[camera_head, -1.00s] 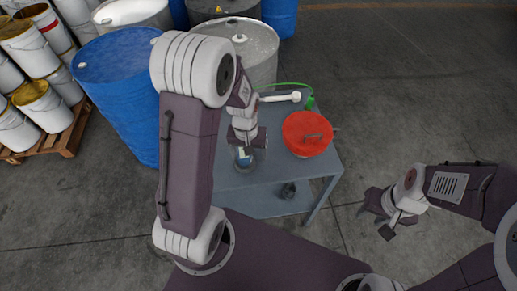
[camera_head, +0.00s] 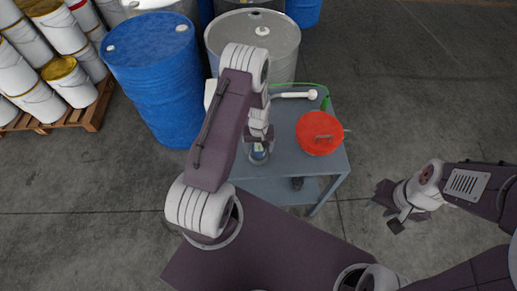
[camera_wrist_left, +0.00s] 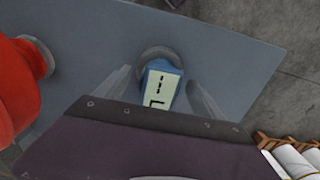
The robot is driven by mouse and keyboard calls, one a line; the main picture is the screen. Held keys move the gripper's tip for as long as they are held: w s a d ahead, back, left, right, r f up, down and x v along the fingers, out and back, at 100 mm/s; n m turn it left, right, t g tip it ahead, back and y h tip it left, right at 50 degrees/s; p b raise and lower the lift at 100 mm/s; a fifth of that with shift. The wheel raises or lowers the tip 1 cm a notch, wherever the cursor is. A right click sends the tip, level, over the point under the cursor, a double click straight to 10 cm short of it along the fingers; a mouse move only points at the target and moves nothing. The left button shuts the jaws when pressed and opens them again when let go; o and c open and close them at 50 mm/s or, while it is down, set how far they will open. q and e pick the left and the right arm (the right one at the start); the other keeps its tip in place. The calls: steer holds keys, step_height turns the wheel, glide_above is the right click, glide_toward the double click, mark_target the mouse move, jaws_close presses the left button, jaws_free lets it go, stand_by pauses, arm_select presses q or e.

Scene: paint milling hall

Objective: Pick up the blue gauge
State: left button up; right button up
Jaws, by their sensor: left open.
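The blue gauge (camera_wrist_left: 161,86) has a pale display with dark marks, and a grey rounded part shows at its far end. It is on the grey-blue table (camera_wrist_left: 225,55), near the table's left front in the head view, where it is small and partly covered (camera_head: 259,154). My left gripper (camera_wrist_left: 158,80) is open, with one finger on either side of the gauge; I cannot tell whether they touch it. In the head view my left gripper (camera_head: 259,142) is right above the gauge. My right gripper (camera_head: 386,209) is empty and looks open, off the table's right side.
A red lidded pot (camera_head: 319,132) stands on the table to the right of the gauge. A white-handled tool (camera_head: 296,95) and a green hose (camera_head: 323,90) lie behind. A blue drum (camera_head: 155,75) and a grey drum (camera_head: 253,40) stand beyond. Open floor lies right.

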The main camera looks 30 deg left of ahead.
arm_select(q)
steer(key=shift+f, duration=0.6)
steer(key=shift+w+f, duration=0.1)
steer(key=shift+f, duration=0.25)
jaws_close()
step_height(320, 180, up, 4)
steer(key=shift+w+a+r+b, duration=0.1)
steer(key=shift+r+b, duration=0.05)
steer(key=shift+b, duration=0.55)
steer(key=w+a+r+b, duration=0.3)
steer(key=w+a+r, duration=0.3)
steer(key=w+a, duration=0.15)
step_height(320, 180, up, 12)
steer(key=w+p, duration=0.1)
steer(key=p, duration=0.8)
